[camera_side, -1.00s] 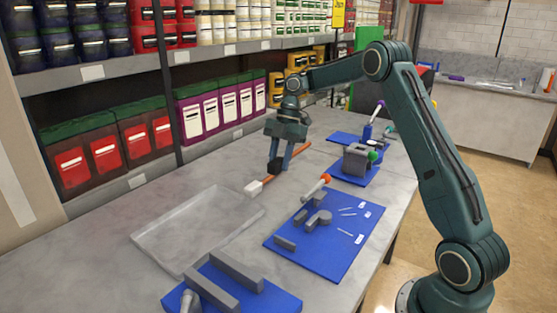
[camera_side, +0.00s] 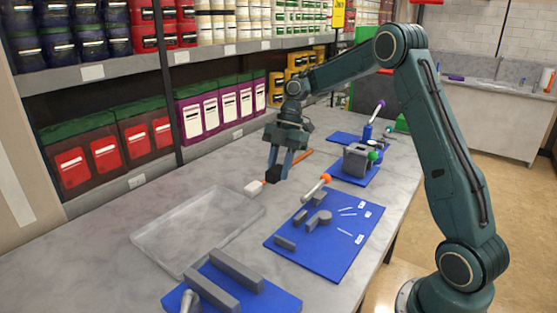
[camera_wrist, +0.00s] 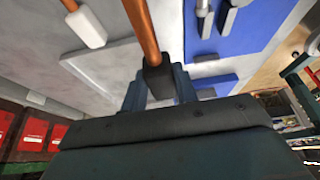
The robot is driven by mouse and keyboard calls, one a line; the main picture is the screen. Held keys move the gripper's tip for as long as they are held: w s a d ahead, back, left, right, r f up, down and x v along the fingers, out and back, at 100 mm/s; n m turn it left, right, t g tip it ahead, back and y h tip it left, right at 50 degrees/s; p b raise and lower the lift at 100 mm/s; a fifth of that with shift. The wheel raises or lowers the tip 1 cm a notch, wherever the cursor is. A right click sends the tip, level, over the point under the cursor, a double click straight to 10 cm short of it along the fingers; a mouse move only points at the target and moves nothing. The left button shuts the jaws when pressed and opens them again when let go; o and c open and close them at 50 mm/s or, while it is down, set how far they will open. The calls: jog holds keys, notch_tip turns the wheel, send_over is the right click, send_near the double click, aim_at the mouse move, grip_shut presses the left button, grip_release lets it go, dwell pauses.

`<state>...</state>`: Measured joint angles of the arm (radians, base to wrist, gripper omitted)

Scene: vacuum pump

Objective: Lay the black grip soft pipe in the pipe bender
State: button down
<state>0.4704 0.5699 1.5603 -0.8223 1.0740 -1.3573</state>
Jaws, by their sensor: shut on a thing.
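My gripper (camera_side: 277,172) is shut on the black grip (camera_wrist: 158,78) of a copper pipe (camera_wrist: 141,28). The black grip also shows between the fingertips in the side view (camera_side: 272,175), close above the table. The pipe runs away from the fingers in the wrist view. A second copper pipe with a white grip (camera_side: 254,188) is just left of my gripper; that grip also shows in the wrist view (camera_wrist: 87,28). The pipe bender (camera_side: 319,221), grey blocks with an orange-tipped handle, is on a blue mat to the right of my gripper.
A clear shallow tray (camera_side: 160,243) lies at the front left. A blue mat with grey rails (camera_side: 238,270) is at the front. A grey vise-like device (camera_side: 358,160) and a blue device with a purple-tipped handle (camera_side: 368,130) stand farther back. Shelves of tubs line the left.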

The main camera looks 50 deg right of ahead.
send_over(293, 238)
jog(key=w+d, duration=0.1)
jog(key=d, duration=0.1)
jog(key=f, duration=0.1)
jog(key=shift+s+a+f+h, duration=0.3)
jog(key=shift+s+a+h, duration=0.1)
jog(key=shift+s, duration=0.15)
jog(key=shift+f, duration=0.25)
jog(key=shift+f, duration=3.55)
jog(key=shift+f, duration=0.1)
jog(key=c, duration=1)
grip_release()
jog(key=shift+d, duration=0.1)
